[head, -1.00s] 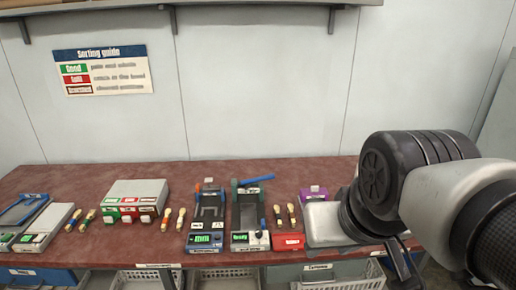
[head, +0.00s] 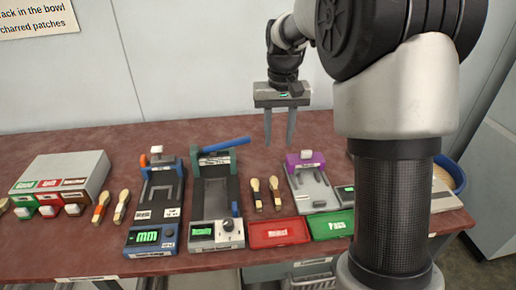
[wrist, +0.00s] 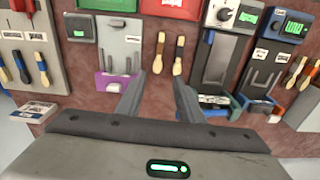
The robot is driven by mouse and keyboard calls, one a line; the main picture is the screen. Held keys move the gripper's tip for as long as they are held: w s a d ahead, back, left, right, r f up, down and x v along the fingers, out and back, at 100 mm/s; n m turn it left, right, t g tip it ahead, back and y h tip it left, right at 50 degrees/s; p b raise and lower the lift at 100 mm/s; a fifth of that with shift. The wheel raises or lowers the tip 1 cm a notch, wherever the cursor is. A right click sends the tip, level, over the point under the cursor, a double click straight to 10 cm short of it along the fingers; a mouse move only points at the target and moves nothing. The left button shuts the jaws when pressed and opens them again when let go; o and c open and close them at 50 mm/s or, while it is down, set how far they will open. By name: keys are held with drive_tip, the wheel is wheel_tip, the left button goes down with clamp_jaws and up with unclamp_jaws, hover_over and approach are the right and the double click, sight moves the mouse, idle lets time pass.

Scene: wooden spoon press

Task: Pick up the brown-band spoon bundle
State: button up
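Two wooden spoon bundles, (head: 257,195) and (head: 276,193), lie side by side on the table, just behind the red Reject tray. Both have dark brown bands, and I cannot tell their shades apart. They also show in the wrist view, as a left bundle (wrist: 158,52) and a right bundle (wrist: 179,56). My gripper (head: 279,144) is open and empty, pointing down, well above the table and behind these bundles. In the wrist view its two fingers (wrist: 160,82) are spread, with the bundles beyond their tips.
The Reject tray (head: 279,233) and green Pass tray (head: 330,224) stand in front. A grey press (head: 214,203) is left of the bundles, a purple-topped fixture (head: 312,187) right. Two other bundles, one orange-banded (head: 100,206), lie further left. My arm hides the table's right part.

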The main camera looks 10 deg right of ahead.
drive_tip(key=b, duration=0.3)
hover_over(276, 188)
drive_tip(key=f, duration=1.5)
drive_tip(key=shift+w+a, duration=0.2)
drive_tip(key=shift+w, duration=0.05)
drive_tip(key=shift+s+d+f+b, duration=0.1)
drive_tip(key=shift+f+b, duration=0.25)
drive_tip(key=shift+f, duration=1)
drive_tip(key=shift+s+d+f+b, duration=0.1)
drive_tip(key=shift+f+b, duration=0.25)
drive_tip(key=shift+f, duration=1)
clamp_jaws()
